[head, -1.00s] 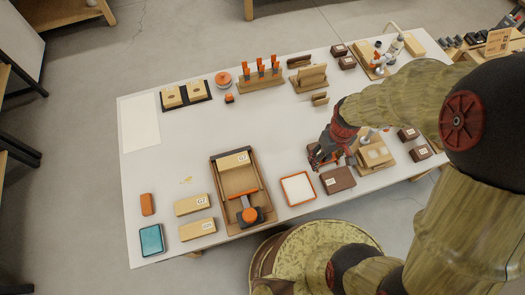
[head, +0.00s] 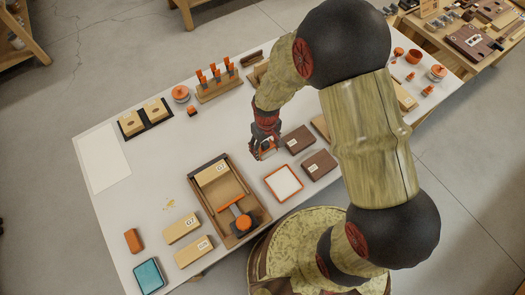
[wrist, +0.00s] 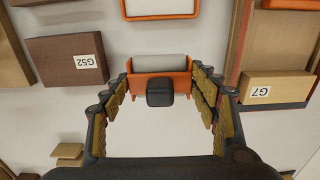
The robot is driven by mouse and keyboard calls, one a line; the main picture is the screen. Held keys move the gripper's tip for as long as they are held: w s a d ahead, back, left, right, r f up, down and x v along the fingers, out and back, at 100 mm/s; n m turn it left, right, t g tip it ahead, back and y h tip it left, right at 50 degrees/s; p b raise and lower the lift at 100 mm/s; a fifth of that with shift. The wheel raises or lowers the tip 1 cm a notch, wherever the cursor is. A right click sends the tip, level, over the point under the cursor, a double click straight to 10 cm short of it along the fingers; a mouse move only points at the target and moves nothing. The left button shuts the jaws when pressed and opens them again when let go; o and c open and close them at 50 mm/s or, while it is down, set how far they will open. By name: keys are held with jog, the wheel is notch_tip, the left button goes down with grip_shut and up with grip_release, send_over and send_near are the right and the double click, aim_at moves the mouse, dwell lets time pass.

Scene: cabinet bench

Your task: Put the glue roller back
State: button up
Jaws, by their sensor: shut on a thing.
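My gripper (head: 263,150) is over the table, just behind the shallow white tray with an orange rim (head: 283,183). In the wrist view my gripper (wrist: 160,90) is shut on the glue roller (wrist: 158,64). The roller has an orange frame, a pale grey cylinder and a dark block at its middle. The fingers press on both ends of the orange frame. Bare white table shows below it; its height above the table is hard to tell.
Dark brown blocks (head: 298,139) stand right of my gripper; one is labelled G52 (wrist: 66,60). A wooden tray (head: 204,207) holding a tan block and an orange-topped tool (head: 243,222) is at left. A rack of orange-handled tools (head: 219,90) stands behind. Open table lies left of my gripper.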

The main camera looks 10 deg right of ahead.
aim_at(263, 151)
jog(key=shift+w+a+f, duration=0.2)
jog(key=shift+w+f, duration=0.05)
jog(key=shift+f, duration=0.15)
jog(key=shift+w+a+f, duration=0.2)
jog(key=shift+f, duration=0.2)
jog(key=shift+w+f+b, duration=0.15)
jog(key=shift+f+b, duration=0.3)
jog(key=shift+f, duration=1.15)
jog(key=shift+f, duration=0.2)
jog(key=o, duration=0.9)
jog(key=shift+o, duration=0.5)
jog(key=shift+r, duration=0.2)
